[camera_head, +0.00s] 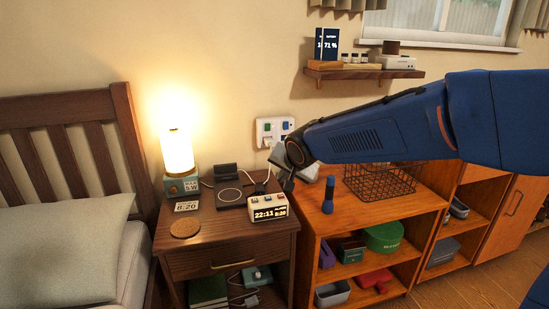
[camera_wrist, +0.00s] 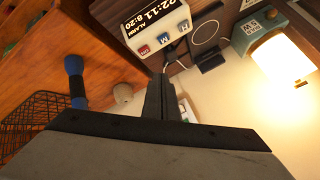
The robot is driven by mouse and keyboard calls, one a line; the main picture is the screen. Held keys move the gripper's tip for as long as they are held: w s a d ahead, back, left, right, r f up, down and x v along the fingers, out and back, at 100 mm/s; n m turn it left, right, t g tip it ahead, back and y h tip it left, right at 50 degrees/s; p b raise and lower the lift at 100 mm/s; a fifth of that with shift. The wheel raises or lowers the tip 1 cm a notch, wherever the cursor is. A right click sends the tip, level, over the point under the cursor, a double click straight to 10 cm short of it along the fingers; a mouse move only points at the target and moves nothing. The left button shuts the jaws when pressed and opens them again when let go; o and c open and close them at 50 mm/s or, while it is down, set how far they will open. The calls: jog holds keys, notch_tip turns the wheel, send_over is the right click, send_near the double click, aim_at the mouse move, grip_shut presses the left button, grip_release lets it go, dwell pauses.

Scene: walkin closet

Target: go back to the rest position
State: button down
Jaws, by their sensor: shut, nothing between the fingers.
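My gripper (camera_head: 288,184) hangs at the end of my blue arm, over the gap between the nightstand and the shelf unit. In the wrist view its two dark fingers (camera_wrist: 160,97) lie together, shut and empty. The alarm clock (camera_head: 268,207) stands on the nightstand just left of and below the fingertips; it also shows at the top of the wrist view (camera_wrist: 155,28). I cannot tell the exact gap between fingertips and clock. A blue dumbbell-shaped object (camera_head: 328,194) stands on the shelf unit to the right of the gripper.
The nightstand (camera_head: 215,234) also holds a lit lamp (camera_head: 177,152), a charging pad (camera_head: 230,196) and a cork coaster (camera_head: 185,229). A wire basket (camera_head: 380,182) stands on the shelf unit under my arm. A wall shelf (camera_head: 365,73) and a wall panel (camera_head: 275,130) are behind.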

jog(key=s+d+n+g+h, duration=0.2)
jog(key=s+d, duration=1.5)
jog(key=d, duration=0.3)
jog(key=s+d+f+n, duration=0.1)
jog(key=s+d, duration=0.3)
jog(key=s, duration=0.6)
jog(key=s+d+f+n+g, duration=0.1)
jog(key=s+d+f, duration=0.2)
jog(key=s, duration=0.6)
jog(key=shift+s+d+f+g+h, duration=0.3)
jog(key=shift+s+d+f+h, duration=0.1)
jog(key=shift+f, duration=0.45)
